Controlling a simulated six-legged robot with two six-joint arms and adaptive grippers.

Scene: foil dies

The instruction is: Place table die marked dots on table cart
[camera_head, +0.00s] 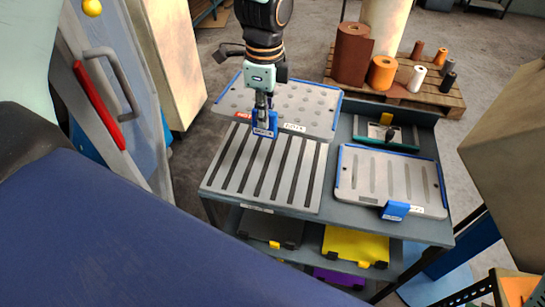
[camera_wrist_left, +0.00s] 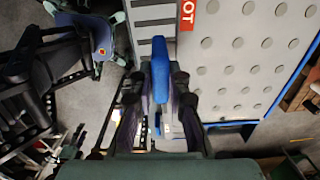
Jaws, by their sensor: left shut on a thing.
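The die marked with dots (camera_head: 290,96) is a grey plate with round dots, blue side edges and a red label, at the back left of the cart (camera_head: 335,222). It also shows in the left wrist view (camera_wrist_left: 245,55), with a red "HOT" label. My left gripper (camera_head: 262,112) is shut on a blue handle block (camera_head: 266,130) at the die's front edge; the block shows between the fingers in the left wrist view (camera_wrist_left: 160,72). Whether the die rests on the cart or hangs just above it, I cannot tell. My right gripper is not in view.
A plate with dark slots (camera_head: 258,170) covers the cart's front left. A pallet of rolls (camera_head: 400,88) stands behind; a blue door (camera_head: 110,90) is at left.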

